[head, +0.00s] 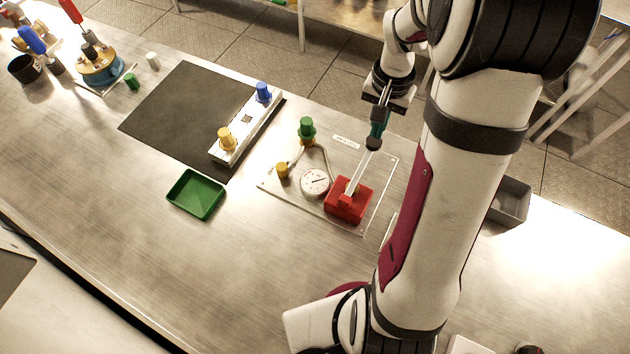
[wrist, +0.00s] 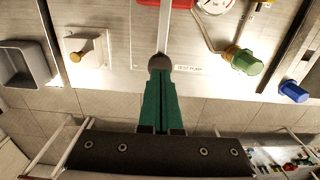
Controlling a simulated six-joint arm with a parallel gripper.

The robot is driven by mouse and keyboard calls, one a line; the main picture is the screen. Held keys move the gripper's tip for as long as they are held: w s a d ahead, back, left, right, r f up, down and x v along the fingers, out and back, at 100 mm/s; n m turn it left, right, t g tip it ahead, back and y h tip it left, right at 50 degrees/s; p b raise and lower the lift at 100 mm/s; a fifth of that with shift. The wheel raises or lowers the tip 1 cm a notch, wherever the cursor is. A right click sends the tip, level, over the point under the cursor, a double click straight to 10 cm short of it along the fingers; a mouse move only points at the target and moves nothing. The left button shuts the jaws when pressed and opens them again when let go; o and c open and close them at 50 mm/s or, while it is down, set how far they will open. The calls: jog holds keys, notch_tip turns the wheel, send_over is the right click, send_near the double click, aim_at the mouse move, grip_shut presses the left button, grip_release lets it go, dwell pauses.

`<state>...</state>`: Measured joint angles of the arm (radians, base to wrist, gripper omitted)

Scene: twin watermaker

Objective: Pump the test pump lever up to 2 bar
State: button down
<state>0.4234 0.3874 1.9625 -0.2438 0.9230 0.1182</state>
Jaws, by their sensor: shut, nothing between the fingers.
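The test pump has a red body (head: 348,199) on a clear plate. Its pale metal lever (head: 357,174) slants up and away from the body to a dark round knob (head: 373,143). A round white gauge (head: 315,183) sits left of the body; its reading is too small to tell. My gripper (head: 376,135) is shut with nothing between its green fingers, its tips at the knob. In the wrist view the shut fingers (wrist: 161,80) meet the knob (wrist: 160,62); whether they press on it I cannot tell. The lever (wrist: 164,30) also shows there.
A white block with yellow and blue knobs (head: 243,130), a dark mat (head: 180,110) and a green tray (head: 196,193) lie further left. A grey bin (head: 512,200) stands right.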

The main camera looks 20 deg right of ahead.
aim_at(374, 141)
jog(key=shift+f, duration=0.1)
dwell(1.6)
dwell(0.4)
jog(key=shift+f, duration=2.45)
jog(key=shift+r, duration=2.6)
notch_tip(374, 141, up, 6)
